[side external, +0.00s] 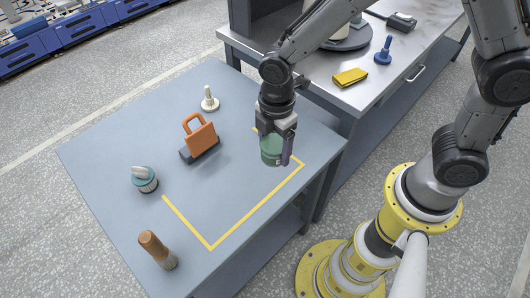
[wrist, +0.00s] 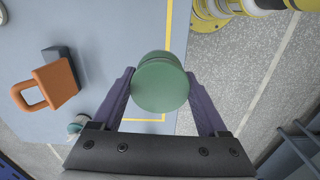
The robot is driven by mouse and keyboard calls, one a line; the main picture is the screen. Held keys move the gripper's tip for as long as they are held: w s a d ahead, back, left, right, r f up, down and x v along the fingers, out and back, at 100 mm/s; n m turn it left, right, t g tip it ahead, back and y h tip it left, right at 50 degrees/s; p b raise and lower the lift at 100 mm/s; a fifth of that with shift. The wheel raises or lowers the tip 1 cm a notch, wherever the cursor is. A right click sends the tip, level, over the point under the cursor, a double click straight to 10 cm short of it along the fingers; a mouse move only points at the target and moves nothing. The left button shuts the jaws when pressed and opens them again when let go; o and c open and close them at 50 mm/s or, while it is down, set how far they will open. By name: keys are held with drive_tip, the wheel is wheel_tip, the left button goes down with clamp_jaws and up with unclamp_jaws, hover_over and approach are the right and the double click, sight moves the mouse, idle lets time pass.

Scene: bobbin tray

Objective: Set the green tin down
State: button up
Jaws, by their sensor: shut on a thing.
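The green tin (side external: 270,150) is a short round can, held between the fingers of my gripper (side external: 281,150). My gripper is shut on it, near the back right side of the blue-grey table (side external: 105,160). In the wrist view the tin's round green top (wrist: 160,86) shows between the two purple fingers of my gripper (wrist: 160,92). The tin is by the yellow taped outline (side external: 245,219) on the table. I cannot tell whether its bottom touches the table, as the fingers hide part of it.
An orange-handled block tool (side external: 200,136) stands left of the tin. A white peg-like piece (side external: 209,99), a teal-rimmed brush (side external: 144,178) and a brown-handled brush (side external: 156,249) stand farther off. The area inside the yellow outline looks clear. A metal bench (side external: 370,75) adjoins behind.

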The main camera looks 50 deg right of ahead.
drive_tip(key=s+d, duration=0.8)
drive_tip(key=s, duration=0.2)
drive_tip(key=shift+s+n, duration=0.35)
drive_tip(key=shift+n, duration=0.05)
drive_tip(key=w+a+f, duration=0.1)
drive_tip(key=w, duration=0.2)
drive_tip(key=w+f, duration=0.1)
drive_tip(key=w, duration=0.2)
drive_tip(key=w+a+f, duration=0.1)
drive_tip(key=w+f, duration=0.1)
drive_tip(key=shift+w+a, duration=0.3)
drive_tip(key=shift+w, duration=0.1)
hover_over(276, 171)
wheel_tip(276, 171, down, 5)
drive_tip(key=shift+s+f, duration=0.15)
drive_tip(key=shift+f, duration=1.65)
drive_tip(key=shift+f, duration=0.15)
drive_tip(key=o, duration=1.4)
